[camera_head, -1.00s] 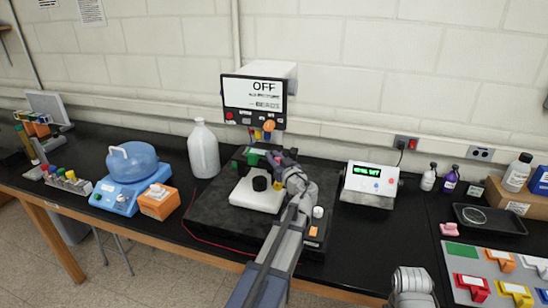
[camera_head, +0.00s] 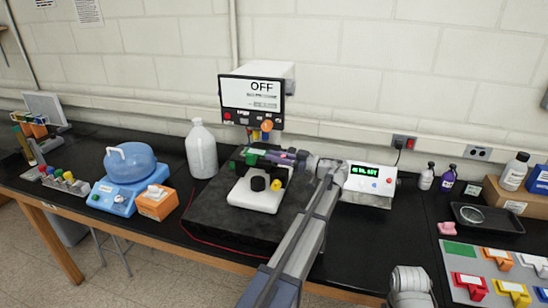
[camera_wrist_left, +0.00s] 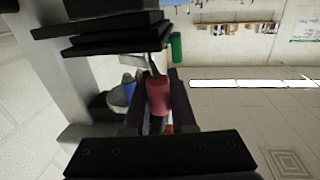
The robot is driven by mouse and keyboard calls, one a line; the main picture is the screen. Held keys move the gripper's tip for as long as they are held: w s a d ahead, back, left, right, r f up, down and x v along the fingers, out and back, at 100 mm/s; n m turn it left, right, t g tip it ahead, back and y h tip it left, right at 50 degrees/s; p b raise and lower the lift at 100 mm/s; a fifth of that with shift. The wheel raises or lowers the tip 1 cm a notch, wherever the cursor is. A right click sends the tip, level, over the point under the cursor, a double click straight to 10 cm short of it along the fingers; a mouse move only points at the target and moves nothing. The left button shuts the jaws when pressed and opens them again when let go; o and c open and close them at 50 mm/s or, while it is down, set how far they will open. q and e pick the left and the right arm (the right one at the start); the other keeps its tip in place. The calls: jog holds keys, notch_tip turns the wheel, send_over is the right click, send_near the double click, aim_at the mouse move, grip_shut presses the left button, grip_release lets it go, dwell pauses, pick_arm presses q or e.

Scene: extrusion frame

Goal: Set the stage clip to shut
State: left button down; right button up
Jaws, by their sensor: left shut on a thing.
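A microscope with a white base (camera_head: 252,196) stands on a dark pad in the middle of the bench. Its stage area has a green part (camera_head: 251,157); black and yellow knobs show below. My left gripper (camera_head: 284,157) reaches in from the right at stage height, its fingers roughly level. In the left wrist view its fingers (camera_wrist_left: 158,108) are shut on a dull red piece (camera_wrist_left: 158,95), which seems to be the stage clip's handle. The fingers and wrist hide much of the stage, so I cannot tell the clip's position.
A screen reading OFF (camera_head: 252,94) hangs close above the microscope. A white bottle (camera_head: 201,150) and an orange box (camera_head: 157,203) stand to the left. A display box (camera_head: 371,184) is close behind my left wrist.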

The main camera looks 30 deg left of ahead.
pick_arm(q)
jog(key=shift+w+n+g+h, duration=0.2)
jog(key=shift+n+g+h, duration=0.2)
jog(key=shift+n+g, duration=0.8)
jog(key=shift+w+n+g+h, duration=0.15)
jog(key=shift+n+g+h, duration=0.4)
jog(key=shift+g, duration=1.15)
jog(key=shift+d+n, duration=0.1)
jog(key=shift+n, duration=0.25)
jog(key=c, duration=0.7)
grip_release()
jog(key=shift+c, duration=0.2)
jog(key=v, duration=0.7)
jog(key=shift+d, duration=0.25)
jog(key=shift+w+f, duration=0.1)
jog(key=shift+w, duration=0.1)
